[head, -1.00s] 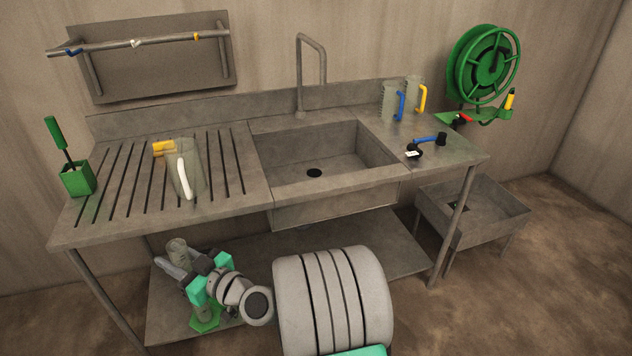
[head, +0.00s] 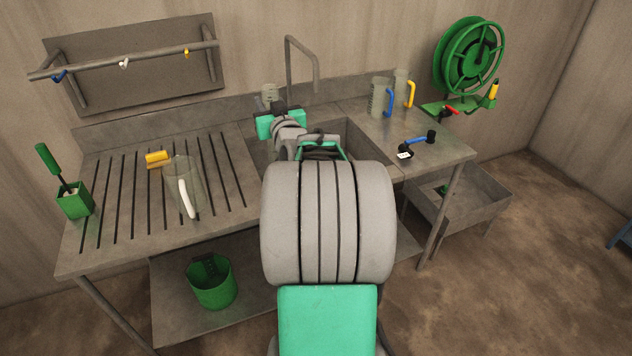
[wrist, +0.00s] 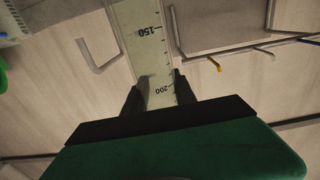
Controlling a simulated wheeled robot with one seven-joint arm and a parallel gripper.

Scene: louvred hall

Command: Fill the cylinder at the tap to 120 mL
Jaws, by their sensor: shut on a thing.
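My gripper (head: 275,108) is shut on the clear graduated cylinder (head: 269,92), whose top shows above the jaws over the back left of the sink (head: 350,135). In the wrist view the cylinder (wrist: 142,35) stands between the fingers (wrist: 158,95), with 150 and 200 marks showing. Its lower part is hidden behind my arm in the head view, and I cannot tell a water level. The grey tap (head: 289,65) arches over the sink; its spout end is to the right of the cylinder in the picture.
A clear jug with a white handle (head: 186,195) and a yellow block (head: 157,158) are on the left draining board. Jugs with blue (head: 389,103) and yellow (head: 410,94) handles stand on the right. A green bucket (head: 210,283) is on the lower shelf. My arm covers much of the sink.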

